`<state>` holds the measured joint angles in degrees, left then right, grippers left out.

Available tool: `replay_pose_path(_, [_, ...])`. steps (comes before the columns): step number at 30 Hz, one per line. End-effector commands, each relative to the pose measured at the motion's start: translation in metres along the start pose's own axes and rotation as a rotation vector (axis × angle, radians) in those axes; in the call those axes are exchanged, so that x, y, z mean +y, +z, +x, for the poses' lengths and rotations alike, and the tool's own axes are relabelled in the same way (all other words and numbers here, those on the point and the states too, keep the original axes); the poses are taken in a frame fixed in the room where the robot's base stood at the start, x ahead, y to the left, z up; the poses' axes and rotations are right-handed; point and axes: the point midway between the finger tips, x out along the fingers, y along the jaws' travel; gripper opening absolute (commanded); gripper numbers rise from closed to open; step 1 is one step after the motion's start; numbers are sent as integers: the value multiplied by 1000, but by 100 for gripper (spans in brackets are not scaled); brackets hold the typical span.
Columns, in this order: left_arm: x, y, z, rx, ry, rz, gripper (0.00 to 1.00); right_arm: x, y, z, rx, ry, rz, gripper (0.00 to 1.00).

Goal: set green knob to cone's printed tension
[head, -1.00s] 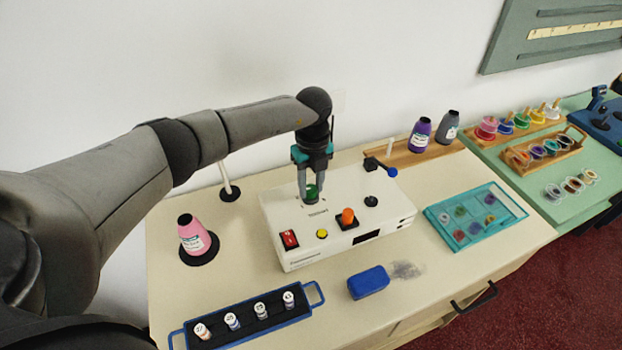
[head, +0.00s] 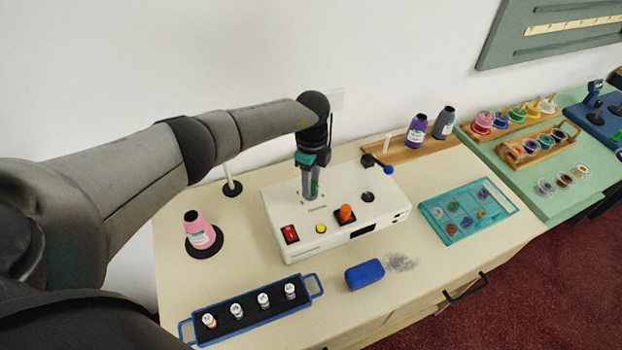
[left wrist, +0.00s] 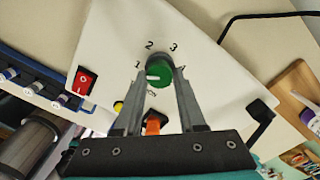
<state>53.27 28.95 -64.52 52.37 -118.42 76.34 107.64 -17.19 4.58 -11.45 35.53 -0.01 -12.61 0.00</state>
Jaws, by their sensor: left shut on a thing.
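The green knob (left wrist: 159,74) sits on top of a white box (head: 285,240), with printed numbers around it. In the left wrist view its white mark lies on the left side, near the 1. My left gripper (head: 311,192) points down and is shut on the knob, one finger on each side; it also shows in the left wrist view (left wrist: 160,80). In the head view the fingers mostly hide the knob. A pink cone (head: 200,233) with a white label stands on a black disc at the left; its print is too small to read. My right gripper is not in view.
The box also carries a red switch (head: 290,233), a yellow button (head: 321,228) and an orange knob (head: 346,212).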

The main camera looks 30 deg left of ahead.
Motion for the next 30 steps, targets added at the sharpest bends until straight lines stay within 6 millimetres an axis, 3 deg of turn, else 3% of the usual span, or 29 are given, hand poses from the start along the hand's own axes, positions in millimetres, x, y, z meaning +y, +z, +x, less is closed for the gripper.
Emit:
replay_pose_path(12, [0, 1, 0, -1, -1, -11, 0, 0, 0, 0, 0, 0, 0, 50])
replay_pose_path(13, [0, 1, 0, -1, -1, -11, 41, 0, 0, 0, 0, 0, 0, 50])
replay_pose_path(15, [0, 1, 0, -1, -1, -11, 49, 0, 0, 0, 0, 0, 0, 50])
replay_pose_path(21, [0, 1, 0, -1, 0, -9, 69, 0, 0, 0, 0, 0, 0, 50])
replay_pose_path(30, [0, 0, -4, 0, -1, -8, 69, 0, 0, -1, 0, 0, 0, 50])
